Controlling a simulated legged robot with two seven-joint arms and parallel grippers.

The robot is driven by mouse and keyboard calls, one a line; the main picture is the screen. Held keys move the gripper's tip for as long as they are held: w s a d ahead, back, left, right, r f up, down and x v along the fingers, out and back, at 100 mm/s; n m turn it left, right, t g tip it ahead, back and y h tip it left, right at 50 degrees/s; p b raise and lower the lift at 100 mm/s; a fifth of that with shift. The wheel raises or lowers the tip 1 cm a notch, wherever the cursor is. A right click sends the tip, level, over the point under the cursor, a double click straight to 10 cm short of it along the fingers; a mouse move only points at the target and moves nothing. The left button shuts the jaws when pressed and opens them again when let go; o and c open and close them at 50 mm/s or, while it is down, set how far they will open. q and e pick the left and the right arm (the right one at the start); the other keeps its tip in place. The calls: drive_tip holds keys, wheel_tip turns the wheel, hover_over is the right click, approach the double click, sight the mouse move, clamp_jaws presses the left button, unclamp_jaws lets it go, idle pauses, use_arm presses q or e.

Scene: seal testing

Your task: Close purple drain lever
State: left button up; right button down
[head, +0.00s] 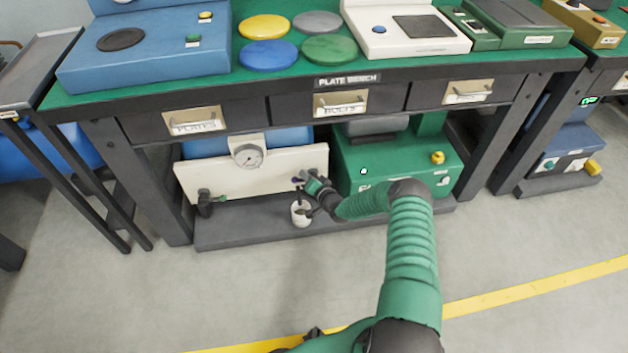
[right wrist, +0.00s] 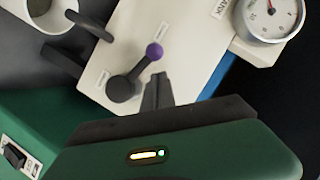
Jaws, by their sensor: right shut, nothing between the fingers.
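The drain lever is a dark arm with a purple knob (right wrist: 154,51) on the cream panel (right wrist: 135,25). In the right wrist view it slants from its round dark pivot (right wrist: 120,88) up and right to the knob. In the head view the purple knob (head: 297,180) is small at the panel's right end. My right gripper (right wrist: 157,88) is shut and empty, its fingertips just beside the lever, below the knob in the wrist view. Whether they touch the lever I cannot tell. In the head view the right gripper (head: 312,184) partly hides the valve. My left gripper is not in view.
A white cup (head: 299,216) stands on the low grey shelf (head: 250,230) below the valve. A green machine (head: 385,158) stands close on the right. The drawer bench (head: 390,77) overhangs everything.

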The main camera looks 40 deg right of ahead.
sight(300, 181)
drive_tip(key=shift+w+a+f, duration=0.2)
drive_tip(key=shift+a+f, duration=0.2)
drive_tip(key=shift+a, duration=0.1)
drive_tip(key=shift+w+a+f+n+h, duration=0.15)
drive_tip(key=shift+a+f+n, duration=0.15)
drive_tip(key=shift+f, duration=0.1)
drive_tip(key=shift+w+a+f+n+h, duration=0.1)
drive_tip(key=shift+a+f+n+h, duration=0.1)
drive_tip(key=shift+f+n, duration=0.15)
